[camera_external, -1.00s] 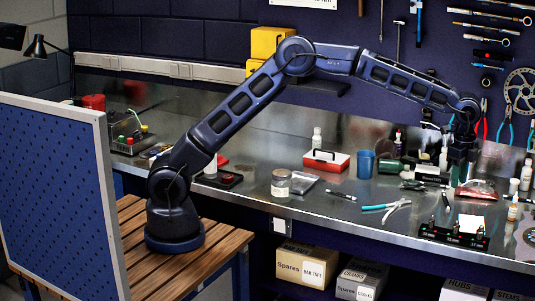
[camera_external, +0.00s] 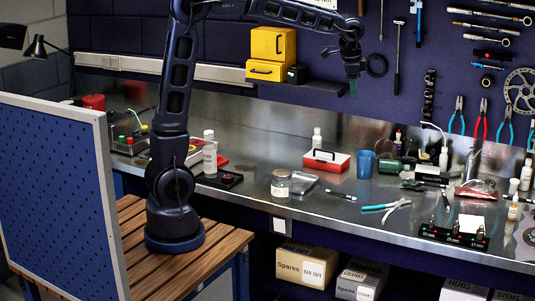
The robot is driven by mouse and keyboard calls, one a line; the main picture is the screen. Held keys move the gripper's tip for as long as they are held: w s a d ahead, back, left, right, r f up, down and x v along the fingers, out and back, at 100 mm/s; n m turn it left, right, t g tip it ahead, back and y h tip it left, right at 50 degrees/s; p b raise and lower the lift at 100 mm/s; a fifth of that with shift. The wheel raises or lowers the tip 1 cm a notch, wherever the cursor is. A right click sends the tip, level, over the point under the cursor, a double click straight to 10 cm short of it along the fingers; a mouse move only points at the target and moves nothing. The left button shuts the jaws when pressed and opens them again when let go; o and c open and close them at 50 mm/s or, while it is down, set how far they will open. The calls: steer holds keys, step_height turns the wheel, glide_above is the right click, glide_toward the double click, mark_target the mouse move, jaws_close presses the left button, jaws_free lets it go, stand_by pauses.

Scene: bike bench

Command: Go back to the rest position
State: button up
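My gripper (camera_external: 354,88) hangs pointing down in front of the blue back wall, high above the metal bench top (camera_external: 300,208). It is well clear of everything on the bench. My arm rises steeply from its base on the wooden slatted platform and bends over to the right at the top of the picture. The fingers are small and dark, so I cannot see whether they are open or shut. No held object can be made out.
Below the gripper stand a red and white box (camera_external: 326,161), a blue cup (camera_external: 365,164) and a white bottle (camera_external: 316,138). Yellow bins (camera_external: 272,52) sit on a shelf to the left. Pliers (camera_external: 393,208) and a socket rack (camera_external: 453,236) lie at the right front.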

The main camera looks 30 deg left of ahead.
steer(key=s+a+r+n+t, duration=0.1)
steer(key=s+a+n, duration=0.2)
steer(key=a, duration=0.9)
steer(key=s+a+n, duration=0.3)
steer(key=a, duration=1)
steer(key=s+a+f+n, duration=0.3)
steer(key=s+a+f, duration=0.1)
steer(key=s+a, duration=0.3)
steer(key=s+a+f+n+t, duration=0.1)
steer(key=s+a+f+n, duration=0.2)
steer(key=s+a, duration=0.5)
steer(key=shift+s+a+f+n, duration=0.2)
steer(key=shift+a+f+n, duration=0.15)
steer(key=shift+n, duration=0.15)
steer(key=shift+d, duration=0.1)
